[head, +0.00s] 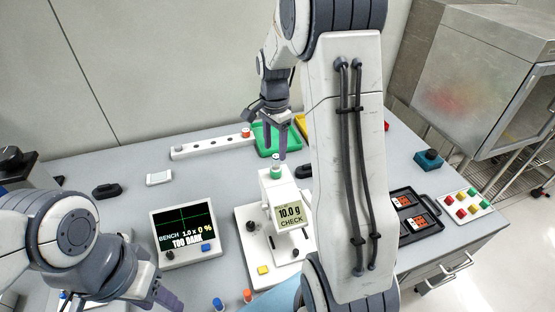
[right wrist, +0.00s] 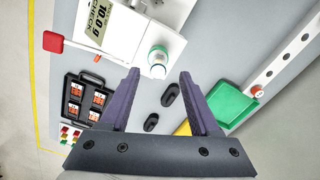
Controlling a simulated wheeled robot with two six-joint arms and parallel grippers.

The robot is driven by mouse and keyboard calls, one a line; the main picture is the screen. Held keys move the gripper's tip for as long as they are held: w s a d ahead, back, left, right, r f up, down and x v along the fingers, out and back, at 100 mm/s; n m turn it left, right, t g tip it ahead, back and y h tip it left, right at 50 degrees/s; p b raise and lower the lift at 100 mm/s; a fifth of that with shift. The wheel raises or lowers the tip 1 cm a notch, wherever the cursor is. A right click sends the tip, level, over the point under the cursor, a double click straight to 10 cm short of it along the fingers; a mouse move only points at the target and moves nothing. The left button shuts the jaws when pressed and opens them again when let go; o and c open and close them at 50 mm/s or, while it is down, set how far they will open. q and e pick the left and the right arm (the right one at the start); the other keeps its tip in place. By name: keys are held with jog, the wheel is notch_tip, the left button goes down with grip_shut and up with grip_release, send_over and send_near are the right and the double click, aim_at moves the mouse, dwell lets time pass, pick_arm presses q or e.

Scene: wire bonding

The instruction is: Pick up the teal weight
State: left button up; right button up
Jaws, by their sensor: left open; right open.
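The teal weight (head: 275,170) is a small cylinder with a teal-green band and pale top. It stands on the white device whose display (head: 290,214) reads "10.0 g CHECK". It also shows in the right wrist view (right wrist: 158,56), just beyond and roughly between the fingertips. My right gripper (head: 272,145) is open and empty, pointing down above and close to the weight. Its two purple fingers show apart in the right wrist view (right wrist: 160,74); I see no clear contact. My left gripper (head: 158,294) is open at the lower left, far from the weight.
A monitor (head: 183,231) reads "TOO DARK". A black tray (head: 397,198) lies at the right. My right arm hides part of the bench.

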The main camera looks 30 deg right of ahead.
aim_at(276, 156)
jog(key=shift+s+f+p, duration=0.1)
jog(key=shift+f+p, duration=0.2)
jog(key=shift+f, duration=0.1)
notch_tip(276, 156, down, 4)
jog(key=shift+d+r+p, duration=0.15)
jog(key=shift+r+p, duration=0.05)
jog(key=shift+p, duration=0.4)
jog(key=shift+f, duration=0.35)
grip_shut()
jog(key=shift+r, duration=0.1)
